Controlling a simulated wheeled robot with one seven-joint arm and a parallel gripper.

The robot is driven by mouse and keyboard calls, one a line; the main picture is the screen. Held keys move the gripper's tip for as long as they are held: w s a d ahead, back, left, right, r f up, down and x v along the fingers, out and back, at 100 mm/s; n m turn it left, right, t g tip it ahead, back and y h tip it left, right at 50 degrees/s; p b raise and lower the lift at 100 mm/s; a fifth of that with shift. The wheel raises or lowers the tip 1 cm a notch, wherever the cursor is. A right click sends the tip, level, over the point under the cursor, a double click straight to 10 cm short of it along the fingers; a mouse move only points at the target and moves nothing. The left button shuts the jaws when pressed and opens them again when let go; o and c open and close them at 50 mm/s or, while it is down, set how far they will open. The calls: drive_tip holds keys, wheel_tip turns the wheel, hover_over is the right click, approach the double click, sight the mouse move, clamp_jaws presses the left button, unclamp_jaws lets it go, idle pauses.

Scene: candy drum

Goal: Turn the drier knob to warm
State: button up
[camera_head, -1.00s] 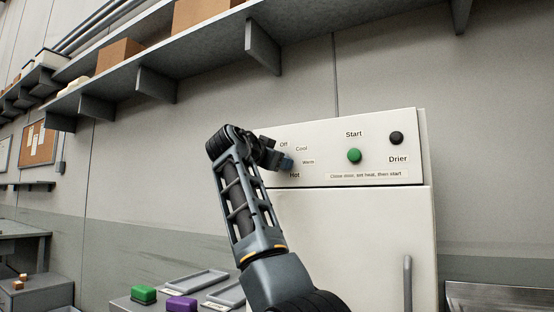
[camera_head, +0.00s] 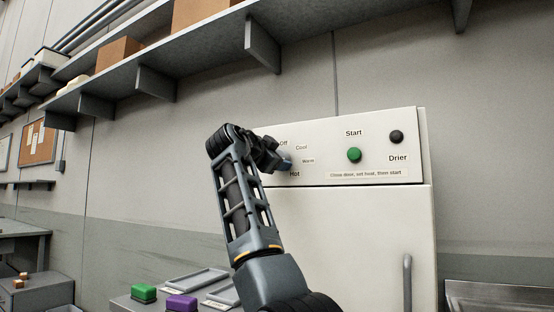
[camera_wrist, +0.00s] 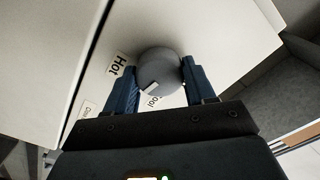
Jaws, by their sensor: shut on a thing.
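The drier (camera_head: 375,230) is a white cabinet with a sloped control panel. The drier knob (camera_wrist: 160,66) is round and grey with a white pointer mark. My gripper (camera_wrist: 159,64) has a blue finger on each side of the knob and is shut on it. The mark lies on the side towards the partly covered Cool label (camera_wrist: 153,101). The Hot label (camera_wrist: 117,66) is to the left. In the head view the Warm label (camera_head: 308,161) is between Cool and Hot, and my gripper hides most of the knob.
A green start button (camera_head: 354,155) and a dark round piece (camera_head: 396,137) are at the panel's right. The door handle (camera_head: 407,270) is below. A green block (camera_head: 144,293) and a purple block (camera_head: 181,302) are at the lower left. A long shelf (camera_head: 200,55) runs above.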

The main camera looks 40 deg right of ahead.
drive_tip(key=shift+f, duration=0.1)
drive_tip(key=o, duration=1)
drive_tip(key=shift+o, duration=0.2)
drive_tip(key=shift+a, duration=0.15)
drive_tip(key=v, duration=0.7)
drive_tip(key=shift+s+a+b, duration=0.15)
drive_tip(key=shift+a+b, duration=0.1)
drive_tip(key=shift+b, duration=0.15)
